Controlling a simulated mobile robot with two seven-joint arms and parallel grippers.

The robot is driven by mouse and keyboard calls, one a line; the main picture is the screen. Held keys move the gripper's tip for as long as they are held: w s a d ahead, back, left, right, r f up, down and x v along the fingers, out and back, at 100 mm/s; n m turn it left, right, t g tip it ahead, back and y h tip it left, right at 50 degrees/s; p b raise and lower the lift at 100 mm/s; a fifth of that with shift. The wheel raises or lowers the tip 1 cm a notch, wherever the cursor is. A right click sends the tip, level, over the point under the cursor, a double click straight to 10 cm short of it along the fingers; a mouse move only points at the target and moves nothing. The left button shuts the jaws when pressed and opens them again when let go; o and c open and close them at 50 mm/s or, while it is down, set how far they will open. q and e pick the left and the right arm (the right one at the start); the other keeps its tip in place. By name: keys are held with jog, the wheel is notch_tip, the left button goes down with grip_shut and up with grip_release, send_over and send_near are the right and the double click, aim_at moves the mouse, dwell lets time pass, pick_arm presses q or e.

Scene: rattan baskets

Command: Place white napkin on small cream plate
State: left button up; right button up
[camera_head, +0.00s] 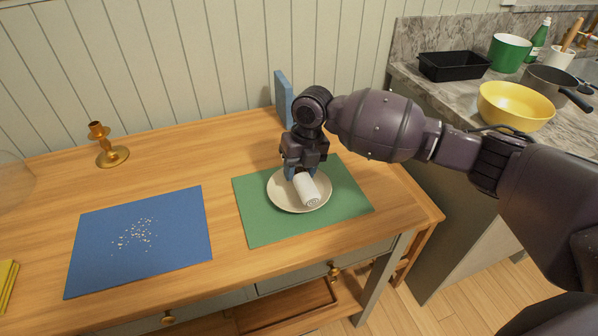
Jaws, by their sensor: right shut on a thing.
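The white napkin (311,192) is a rolled cylinder with its end facing the front of the table. It is over the small cream plate (285,203), inside the rim; I cannot tell whether it touches the plate. The plate lies on a green placemat (258,230) on the wooden table. My right gripper (302,176) reaches down from above and is shut on the napkin near its back end. The gripper hides that end and part of the plate's far rim. My left gripper is not in view.
A blue placemat (170,260) with crumbs (135,236) lies to the left. A brass candlestick (110,150) stands at the back left, and a blue upright object (283,98) behind the gripper. The counter at right holds a yellow bowl (515,105) and a black tray (452,67).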

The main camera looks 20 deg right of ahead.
jog(key=shift+f, duration=0.4)
jog(key=shift+f, duration=0.1)
jog(key=shift+f, duration=0.3)
jog(key=shift+f, duration=0.2)
jog(key=o, duration=1)
jog(key=shift+r, duration=0.1)
